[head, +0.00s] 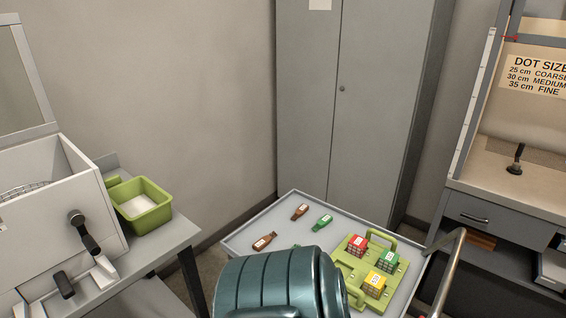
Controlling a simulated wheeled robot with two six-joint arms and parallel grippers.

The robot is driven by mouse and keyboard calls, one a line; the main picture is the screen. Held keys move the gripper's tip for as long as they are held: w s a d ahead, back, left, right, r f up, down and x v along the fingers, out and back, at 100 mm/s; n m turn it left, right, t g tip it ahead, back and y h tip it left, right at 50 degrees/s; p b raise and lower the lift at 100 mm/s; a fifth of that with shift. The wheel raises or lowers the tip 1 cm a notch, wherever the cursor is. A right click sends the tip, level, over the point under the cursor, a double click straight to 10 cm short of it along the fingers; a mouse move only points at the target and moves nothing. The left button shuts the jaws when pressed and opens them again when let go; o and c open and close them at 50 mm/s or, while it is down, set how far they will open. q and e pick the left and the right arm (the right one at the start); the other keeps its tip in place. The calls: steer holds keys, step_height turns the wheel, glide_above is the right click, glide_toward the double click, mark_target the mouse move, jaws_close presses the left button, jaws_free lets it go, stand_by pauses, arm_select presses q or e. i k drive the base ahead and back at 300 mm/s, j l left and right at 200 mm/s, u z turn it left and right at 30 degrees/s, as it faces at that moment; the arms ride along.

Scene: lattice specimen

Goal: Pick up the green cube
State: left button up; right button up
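The green cube (387,262) sits on a light green board (345,268) with raised handles, on the grey cart top at the lower middle right. It has a pale label on its top and a lattice-like side. A red cube (356,245) stands behind it to the left, and a yellow cube (374,285) stands in front of it to the left. Neither of my grippers shows in the head view. The near left part of the board is hidden in the foreground.
A green bin (140,205) stands on the left bench. A grey cabinet (375,100) stands behind the cart.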

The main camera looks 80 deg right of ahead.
mark_target(387, 263)
steer(key=z, duration=3.45)
